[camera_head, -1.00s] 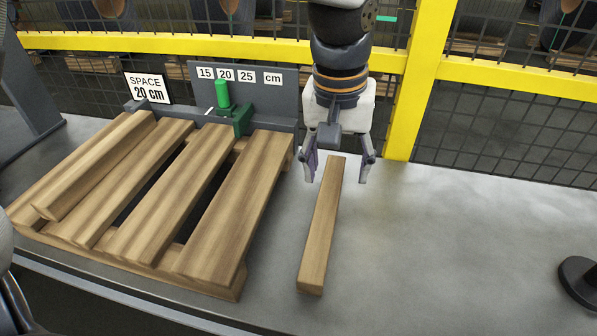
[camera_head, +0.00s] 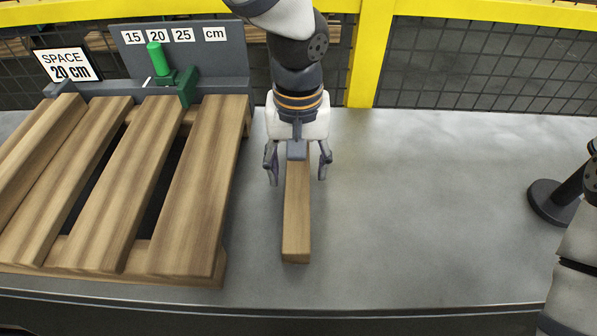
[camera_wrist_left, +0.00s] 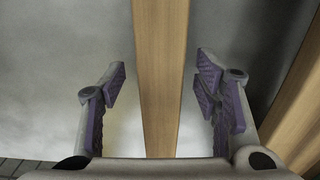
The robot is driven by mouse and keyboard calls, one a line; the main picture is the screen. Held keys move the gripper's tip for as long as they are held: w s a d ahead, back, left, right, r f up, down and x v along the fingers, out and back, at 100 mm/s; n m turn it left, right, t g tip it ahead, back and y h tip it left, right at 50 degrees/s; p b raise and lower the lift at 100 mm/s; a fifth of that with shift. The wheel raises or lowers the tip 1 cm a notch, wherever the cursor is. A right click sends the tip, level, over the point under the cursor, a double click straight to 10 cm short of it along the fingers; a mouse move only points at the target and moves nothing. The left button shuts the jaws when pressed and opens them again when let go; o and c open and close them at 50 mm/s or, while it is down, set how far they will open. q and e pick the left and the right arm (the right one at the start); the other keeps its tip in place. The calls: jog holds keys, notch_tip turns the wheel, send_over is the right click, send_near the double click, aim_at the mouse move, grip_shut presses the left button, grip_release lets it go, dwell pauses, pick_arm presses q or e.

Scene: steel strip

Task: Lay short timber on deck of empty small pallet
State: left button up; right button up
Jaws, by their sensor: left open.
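The short timber (camera_head: 297,215) lies on the grey table, right of the pallet, pointing toward the front edge. The small wooden pallet (camera_head: 190,200) is at left, with slatted deck boards and gaps between them. A narrower timber (camera_head: 38,143) seems to lie along its leftmost board. My left gripper (camera_head: 298,176) is open over the far end of the short timber, a finger on each side. In the left wrist view the timber (camera_wrist_left: 161,60) runs between the open fingers (camera_wrist_left: 162,88), with clear space on both sides. My right gripper is not seen.
A grey stop plate (camera_head: 215,55) marked 15, 20, 25 cm with a green slider (camera_head: 158,58) stands behind the pallet, beside a "SPACE 20 cm" sign (camera_head: 68,65). A black round base (camera_head: 550,203) is at right. Yellow-framed mesh fence backs the table; its middle right is clear.

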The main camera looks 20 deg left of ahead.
pick_arm(q)
jog(key=shift+f, duration=0.35)
jog(key=shift+r, duration=0.1)
grip_shut()
